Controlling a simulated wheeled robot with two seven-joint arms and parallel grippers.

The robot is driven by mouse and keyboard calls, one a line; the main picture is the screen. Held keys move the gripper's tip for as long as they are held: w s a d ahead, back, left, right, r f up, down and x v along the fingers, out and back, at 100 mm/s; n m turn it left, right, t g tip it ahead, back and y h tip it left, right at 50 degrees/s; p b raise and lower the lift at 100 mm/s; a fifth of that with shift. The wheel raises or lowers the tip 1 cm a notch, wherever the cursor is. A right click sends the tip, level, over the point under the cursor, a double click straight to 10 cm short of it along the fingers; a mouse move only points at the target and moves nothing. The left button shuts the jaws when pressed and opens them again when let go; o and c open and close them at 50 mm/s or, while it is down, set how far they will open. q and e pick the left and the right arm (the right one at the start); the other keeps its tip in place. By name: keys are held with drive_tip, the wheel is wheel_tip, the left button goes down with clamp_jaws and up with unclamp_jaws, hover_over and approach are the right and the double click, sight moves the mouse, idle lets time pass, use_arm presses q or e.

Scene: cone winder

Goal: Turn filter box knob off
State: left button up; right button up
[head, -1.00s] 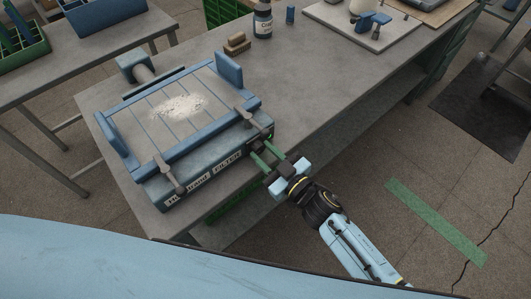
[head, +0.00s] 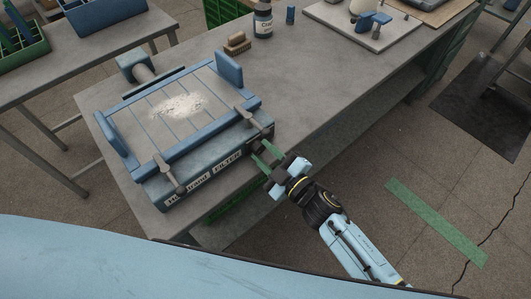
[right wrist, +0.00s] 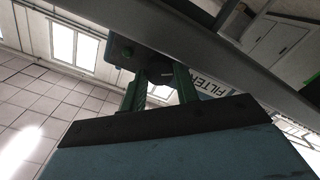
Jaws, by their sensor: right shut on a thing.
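The blue filter box (head: 205,176) sits at the near left end of the grey workbench. Its front face carries a "FILTER" label, and a pale powder heap (head: 180,106) lies on its slatted top. My right gripper (head: 262,151) is at the right end of that front face, with its green fingers pointing at the box. In the right wrist view the fingers (right wrist: 158,76) are closed around the dark knob (right wrist: 160,74), which they partly cover. The knob's pointer direction cannot be made out. My left gripper is not in view.
Two lever clamps (head: 172,178) stand at the box's front edge. A brush (head: 237,42), a dark bottle (head: 263,20) and a pale board (head: 350,25) lie farther back on the bench (head: 310,80). A green crate (head: 232,207) is under the bench.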

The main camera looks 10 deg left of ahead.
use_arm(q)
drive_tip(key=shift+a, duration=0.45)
use_arm(e)
drive_tip(key=shift+n, duration=0.6)
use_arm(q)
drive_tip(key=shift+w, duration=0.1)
use_arm(e)
drive_tip(key=o, duration=1)
drive_tip(key=shift+d, duration=0.1)
drive_tip(key=shift+c, duration=0.2)
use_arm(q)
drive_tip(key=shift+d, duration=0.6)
use_arm(e)
drive_tip(key=shift+s+f, duration=0.15)
